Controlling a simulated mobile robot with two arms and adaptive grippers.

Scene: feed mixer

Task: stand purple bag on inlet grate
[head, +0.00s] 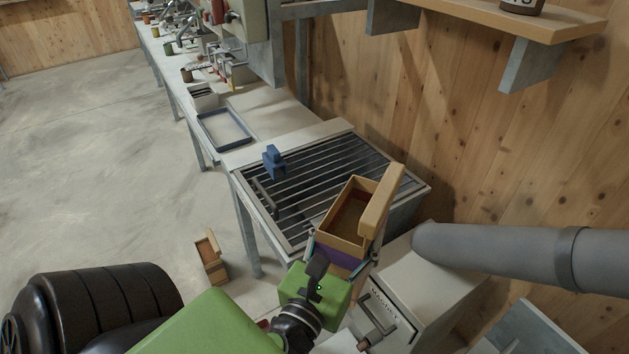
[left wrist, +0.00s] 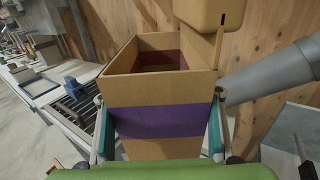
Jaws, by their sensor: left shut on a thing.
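The purple bag (head: 345,215) is a tan, open-topped, box-like bag with a purple band and a raised flap on its right. My left gripper (head: 338,254) is shut on it, with fingers on both sides of the purple band (left wrist: 165,121) in the left wrist view. The bag is roughly upright, slightly tilted in the head view. The inlet grate (head: 318,172), a metal frame with parallel bars, lies behind the bag. The bag overlaps its near right part in the picture and hides some bars. I cannot tell whether they touch. My right gripper is not in view.
A blue block-shaped object (head: 273,161) is at the grate's left side. A blue-rimmed tray (head: 225,131) lies on the bench beyond. A large grey pipe (head: 510,255) and a cabinet labelled MAGNET (head: 390,318) are at right. Another tan container (head: 212,265) stands on the floor.

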